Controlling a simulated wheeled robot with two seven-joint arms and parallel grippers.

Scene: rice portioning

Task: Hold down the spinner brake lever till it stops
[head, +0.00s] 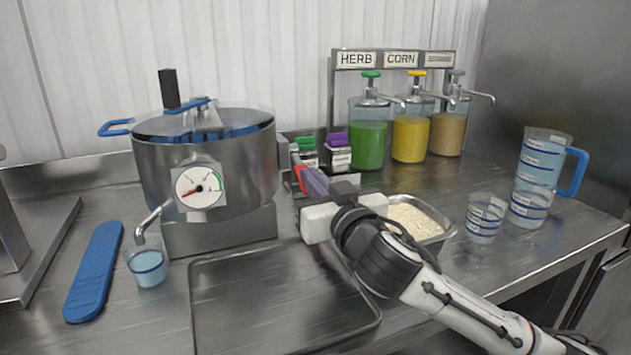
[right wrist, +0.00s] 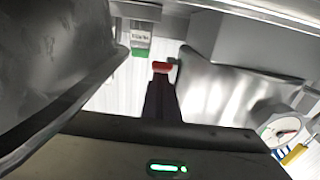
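The spinner (head: 225,165) is a large steel pot with a clear lid, blue handles and a round dial (head: 201,188), at the back left in the head view. The dial's red needle points to the lower left. A red-tipped lever (head: 299,178) shows just right of the pot; the red tip also shows in the right wrist view (right wrist: 162,66). My right gripper (head: 314,184) is at the lever, its fingers together and their ends at or very near the red tip. Whether they touch it is unclear. My left gripper is out of view.
An empty steel tray (head: 215,335) lies in front of the spinner. A rice pan (head: 440,235) is right of my gripper. A small cup (head: 148,268) stands under the spout. A blue tool (head: 93,272) lies left. Pump bottles (head: 410,138) and measuring cups (head: 482,222) stand to the right.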

